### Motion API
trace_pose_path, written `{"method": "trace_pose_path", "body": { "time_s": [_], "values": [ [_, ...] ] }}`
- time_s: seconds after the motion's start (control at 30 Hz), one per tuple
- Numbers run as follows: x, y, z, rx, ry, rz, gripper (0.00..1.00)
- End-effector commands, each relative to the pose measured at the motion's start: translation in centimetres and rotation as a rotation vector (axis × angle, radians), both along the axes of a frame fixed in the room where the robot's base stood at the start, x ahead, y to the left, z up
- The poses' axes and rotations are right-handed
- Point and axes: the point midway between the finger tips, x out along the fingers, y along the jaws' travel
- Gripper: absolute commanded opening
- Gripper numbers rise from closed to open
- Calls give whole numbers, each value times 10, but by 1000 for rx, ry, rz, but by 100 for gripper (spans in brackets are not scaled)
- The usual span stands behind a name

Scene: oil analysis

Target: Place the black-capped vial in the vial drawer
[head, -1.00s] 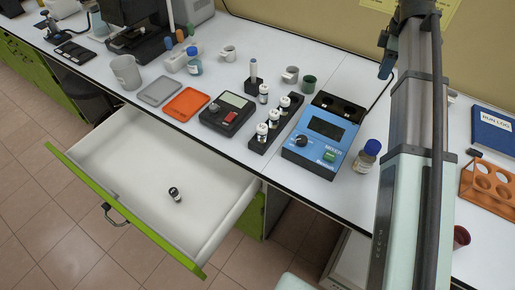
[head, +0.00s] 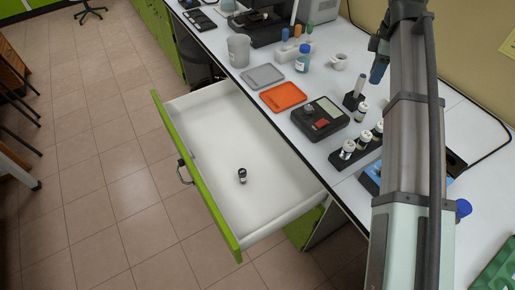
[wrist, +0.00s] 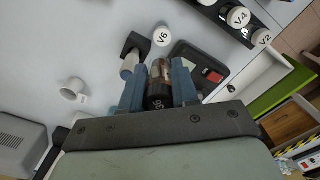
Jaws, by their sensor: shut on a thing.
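In the wrist view my gripper (wrist: 158,85) is shut on a vial with a black, white-lettered cap (wrist: 157,103). The cap faces the camera, and the brownish glass lies between the blue fingers. The held vial is above the white bench; I cannot make it out in the head view. The vial drawer (head: 180,105) is pulled open, white inside with a green front. A small dark-capped vial (head: 242,175) is in its front part. The drawer also shows at the right of the wrist view (wrist: 255,76).
White-capped vials stand in a black rack (head: 360,155) on the bench. Near the bench edge are a black device (head: 320,118), an orange tray (head: 283,97), a grey tray (head: 262,76) and a beaker (head: 238,50). Most of the drawer floor is bare.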

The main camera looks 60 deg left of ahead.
Motion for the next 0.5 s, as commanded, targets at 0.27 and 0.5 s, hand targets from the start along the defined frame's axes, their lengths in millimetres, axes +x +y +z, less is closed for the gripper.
{"method": "trace_pose_path", "body": {
  "time_s": [0.27,0.5],
  "values": [
    [-70,81,0,-1,1,144,0],
    [-138,141,0,-1,1,264,0]
  ]
}}
